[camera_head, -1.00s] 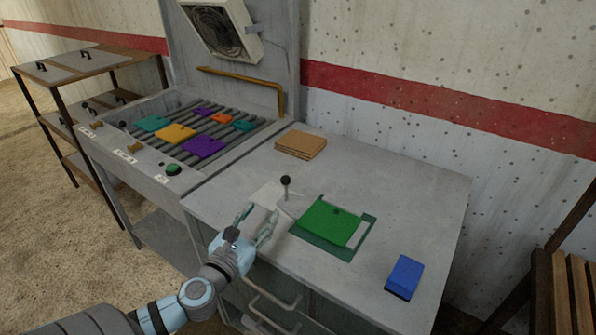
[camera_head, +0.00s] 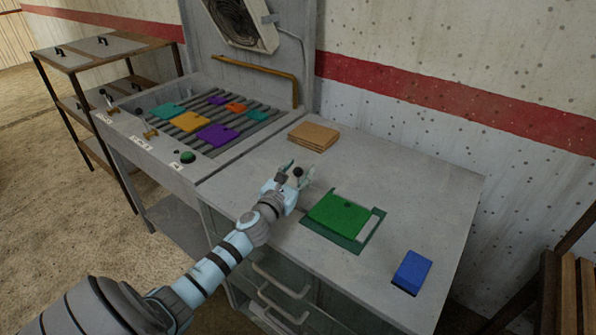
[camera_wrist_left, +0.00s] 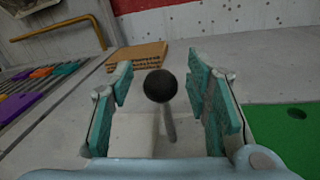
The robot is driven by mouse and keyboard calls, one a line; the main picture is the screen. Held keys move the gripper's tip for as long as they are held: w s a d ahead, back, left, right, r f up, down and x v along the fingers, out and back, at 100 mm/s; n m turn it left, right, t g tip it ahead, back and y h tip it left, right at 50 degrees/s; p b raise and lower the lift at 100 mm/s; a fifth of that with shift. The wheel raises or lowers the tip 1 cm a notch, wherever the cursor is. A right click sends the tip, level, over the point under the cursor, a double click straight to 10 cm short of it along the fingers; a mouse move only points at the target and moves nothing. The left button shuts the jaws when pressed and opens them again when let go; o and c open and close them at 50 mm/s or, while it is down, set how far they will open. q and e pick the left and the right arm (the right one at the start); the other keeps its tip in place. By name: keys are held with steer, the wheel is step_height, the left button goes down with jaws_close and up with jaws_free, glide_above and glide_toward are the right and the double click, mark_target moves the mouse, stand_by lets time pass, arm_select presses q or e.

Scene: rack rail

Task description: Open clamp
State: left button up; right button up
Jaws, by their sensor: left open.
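The clamp lever shows as a black ball knob (camera_head: 298,172) on a thin rod in the head view. In the left wrist view the knob (camera_wrist_left: 160,86) stands between the two teal fingers, with a visible gap on each side. My left gripper (camera_head: 295,173) is open around the knob and seems not to touch it. The clamp's base is mostly hidden behind the gripper in the head view. A green plate (camera_head: 340,213) lies in a dark green holder (camera_head: 362,242) just right of the gripper. My right gripper is not in view.
A brown stack (camera_head: 313,136) lies behind the gripper. A blue block (camera_head: 411,271) sits at the front right of the grey table (camera_head: 430,185). A roller bed with coloured plates (camera_head: 190,121) is at the left. The table's right side is mostly clear.

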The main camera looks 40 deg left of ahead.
arm_select(q)
steer(key=shift+c, duration=0.4)
jaws_close()
steer(key=a+b, duration=0.1)
steer(key=a, duration=0.5)
steer(key=shift+a+f+b, duration=0.1)
steer(key=shift+b, duration=0.2)
steer(key=shift+o, duration=0.4)
jaws_free()
